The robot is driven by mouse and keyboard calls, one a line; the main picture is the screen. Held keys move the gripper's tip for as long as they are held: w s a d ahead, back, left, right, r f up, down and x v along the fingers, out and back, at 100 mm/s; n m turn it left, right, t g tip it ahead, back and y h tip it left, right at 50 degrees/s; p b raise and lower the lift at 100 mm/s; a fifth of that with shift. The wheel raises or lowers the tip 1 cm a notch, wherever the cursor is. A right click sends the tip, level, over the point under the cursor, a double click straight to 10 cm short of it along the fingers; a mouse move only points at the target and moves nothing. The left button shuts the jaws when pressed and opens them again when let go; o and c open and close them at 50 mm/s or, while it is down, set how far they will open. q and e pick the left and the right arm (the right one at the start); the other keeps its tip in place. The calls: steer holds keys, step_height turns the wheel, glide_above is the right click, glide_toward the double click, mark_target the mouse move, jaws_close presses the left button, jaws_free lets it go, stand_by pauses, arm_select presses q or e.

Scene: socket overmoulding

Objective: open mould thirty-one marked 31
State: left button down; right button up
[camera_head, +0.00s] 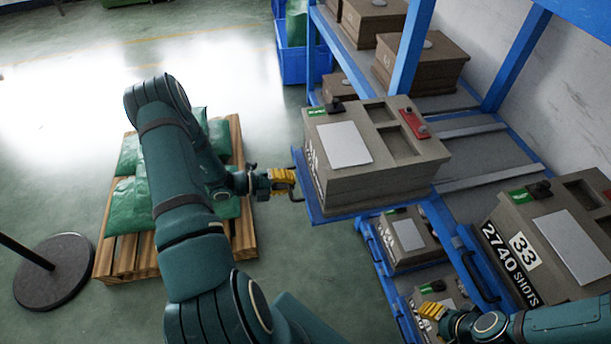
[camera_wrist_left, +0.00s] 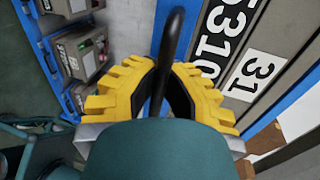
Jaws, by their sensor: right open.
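Mould thirty-one (camera_head: 345,190) is a grey-brown block with a light plate, two pockets, a green tag and a red part on top. It stands on a blue pull-out shelf (camera_head: 297,160) that juts out of the rack. Its white label "31" (camera_wrist_left: 253,75) shows in the left wrist view. My left gripper (camera_head: 290,183) is at the shelf's front, its yellow fingers (camera_wrist_left: 168,75) closed around the black handle (camera_wrist_left: 170,45). My right gripper (camera_head: 433,310) is open and empty at lower right, beside the mould marked 33 (camera_head: 540,235).
The blue rack (camera_head: 405,55) holds more moulds behind and below, including smaller ones (camera_head: 405,240). Green bags (camera_head: 128,205) lie on a wooden pallet (camera_head: 105,258) at left. A round black stand base (camera_head: 55,270) is on the floor. Floor at upper left is clear.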

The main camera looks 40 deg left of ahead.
arm_select(q)
steer(key=shift+s+a, duration=0.3)
steer(key=shift+s, duration=0.05)
steer(key=c, duration=1)
jaws_free()
steer(key=shift+w+d, duration=0.1)
steer(key=shift+w, duration=0.05)
steer(key=v, duration=1.2)
